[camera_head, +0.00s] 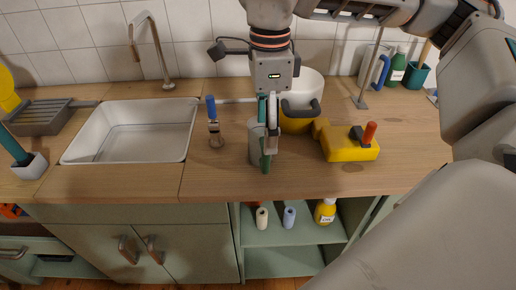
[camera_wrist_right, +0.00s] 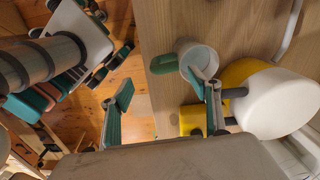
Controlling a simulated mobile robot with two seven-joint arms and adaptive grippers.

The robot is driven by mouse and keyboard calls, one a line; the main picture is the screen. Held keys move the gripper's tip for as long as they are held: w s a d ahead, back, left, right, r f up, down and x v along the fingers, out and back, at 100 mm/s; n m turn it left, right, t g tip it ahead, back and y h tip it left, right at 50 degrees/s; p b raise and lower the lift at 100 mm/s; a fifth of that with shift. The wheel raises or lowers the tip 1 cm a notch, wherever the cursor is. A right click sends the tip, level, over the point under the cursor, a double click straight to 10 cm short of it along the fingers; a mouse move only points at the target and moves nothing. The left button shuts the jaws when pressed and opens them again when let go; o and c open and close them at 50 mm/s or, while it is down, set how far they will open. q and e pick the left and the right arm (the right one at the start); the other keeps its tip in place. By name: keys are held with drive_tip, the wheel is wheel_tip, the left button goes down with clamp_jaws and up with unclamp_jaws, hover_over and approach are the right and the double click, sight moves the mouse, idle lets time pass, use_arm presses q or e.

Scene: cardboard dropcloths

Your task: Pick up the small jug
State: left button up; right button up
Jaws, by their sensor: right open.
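The small jug (camera_head: 255,147) is pale grey-white with a green handle and stands on the wooden worktop near its front edge. In the right wrist view the jug (camera_wrist_right: 200,58) shows its open mouth, with the green handle pointing left. My right gripper (camera_head: 268,138) comes down from above at the jug and partly hides it in the head view. In the wrist view the right gripper (camera_wrist_right: 162,90) has its fingers spread; one finger overlaps the jug's rim, the other is left of the handle. Whether it touches the jug cannot be told.
A large white and yellow container (camera_head: 312,88) with a dark handle stands close behind and right of the jug. A yellow block-shaped tool (camera_head: 345,150) lies farther right. A blue-handled brush (camera_head: 214,125) stands left, beside the sink (camera_head: 130,132). The worktop front edge is near.

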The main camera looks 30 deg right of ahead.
drive_tip(key=shift+d+f, duration=0.25)
drive_tip(key=shift+f, duration=0.9)
drive_tip(key=f, duration=0.2)
drive_tip(key=f+b, duration=0.1)
drive_tip(key=f, duration=0.1)
drive_tip(key=shift+w+a+f, duration=0.1)
drive_tip(key=shift+w, duration=0.3)
drive_tip(key=shift+f, duration=0.6)
drive_tip(key=shift+c, duration=1.1)
drive_tip(key=c, duration=1.5)
